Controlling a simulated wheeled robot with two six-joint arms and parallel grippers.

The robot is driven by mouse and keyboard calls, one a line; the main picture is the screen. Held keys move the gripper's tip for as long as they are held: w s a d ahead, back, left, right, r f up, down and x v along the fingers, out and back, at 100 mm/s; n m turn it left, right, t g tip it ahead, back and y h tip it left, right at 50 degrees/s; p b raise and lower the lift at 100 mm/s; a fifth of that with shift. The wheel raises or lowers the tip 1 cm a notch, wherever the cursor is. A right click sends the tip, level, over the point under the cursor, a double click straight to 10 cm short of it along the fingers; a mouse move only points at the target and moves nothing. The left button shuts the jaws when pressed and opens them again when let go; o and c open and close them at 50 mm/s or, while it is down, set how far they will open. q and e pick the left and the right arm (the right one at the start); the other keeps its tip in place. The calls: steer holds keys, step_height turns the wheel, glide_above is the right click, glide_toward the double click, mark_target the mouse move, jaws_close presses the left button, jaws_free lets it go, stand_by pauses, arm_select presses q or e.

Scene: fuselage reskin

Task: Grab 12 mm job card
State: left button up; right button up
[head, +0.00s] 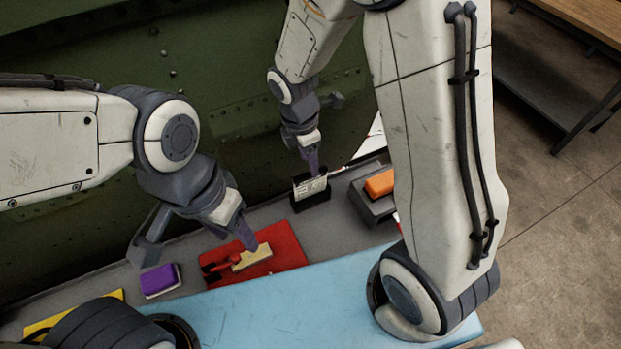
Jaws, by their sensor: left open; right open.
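A pale card with dark printing (310,187) stands upright in a black holder (312,202) near the green wall. Its print is too small to read, so I cannot tell whether it says 12 mm. My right gripper (314,170) is open, with its fingertips at the card's top edge. I cannot tell whether they touch it. My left gripper (250,243) is open, pointing down over a tan block (252,257) on a red mat (285,243), and hides part of the block.
A red tool (219,267) lies on the mat beside the tan block. A purple block (158,280) sits to the left, and an orange block (380,183) in a grey tray (370,210) to the right. The blue surface (290,302) in front is clear. The green riveted wall (225,70) stands behind.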

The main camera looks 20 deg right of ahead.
mark_target(312, 181)
steer(key=shift+s+d+f, duration=0.15)
steer(key=shift+f, duration=1.8)
steer(key=shift+s+d+f, duration=0.1)
steer(key=shift+s+f, duration=0.05)
steer(key=shift+f, duration=1.75)
steer(key=shift+f, duration=0.25)
jaws_close()
